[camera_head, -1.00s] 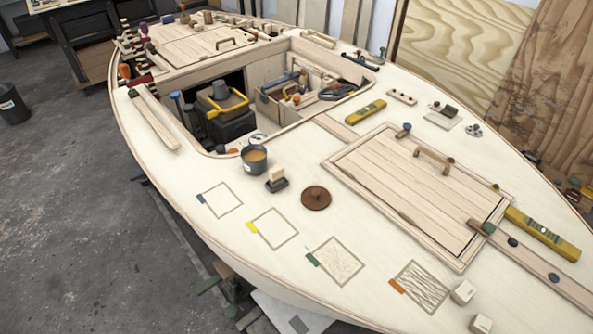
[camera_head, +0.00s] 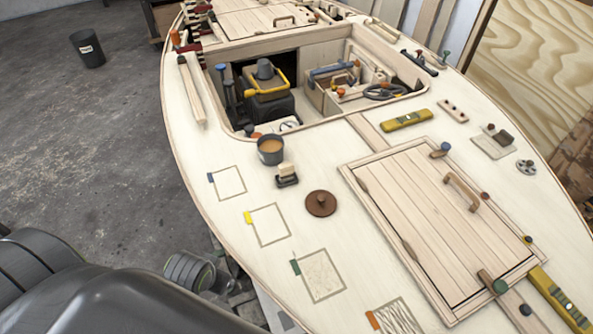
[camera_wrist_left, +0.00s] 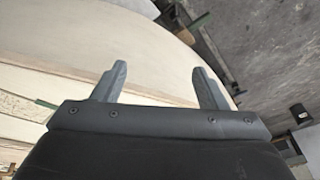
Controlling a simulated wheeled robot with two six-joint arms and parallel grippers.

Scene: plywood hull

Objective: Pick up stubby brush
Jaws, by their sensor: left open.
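A small block-shaped thing (camera_head: 287,174) with a pale wooden top and a dark lower part stands on the deck in the head view, just below a grey pot. It may be the stubby brush; it is too small to be sure. My left gripper (camera_wrist_left: 158,68) shows in the left wrist view with its two grey fingers wide apart and nothing between them. It is near the pale hull's curved edge, with the floor beyond. In the head view only dark parts of my arm show at the lower left, away from the block. My right gripper is not in view.
A grey pot (camera_head: 270,149) of brown contents and a round brown disc (camera_head: 320,203) flank the block. Taped squares mark the deck. A framed hatch (camera_head: 440,215) with a handle lies to the right. The open cockpit behind holds a yellow-handled dark box (camera_head: 265,95).

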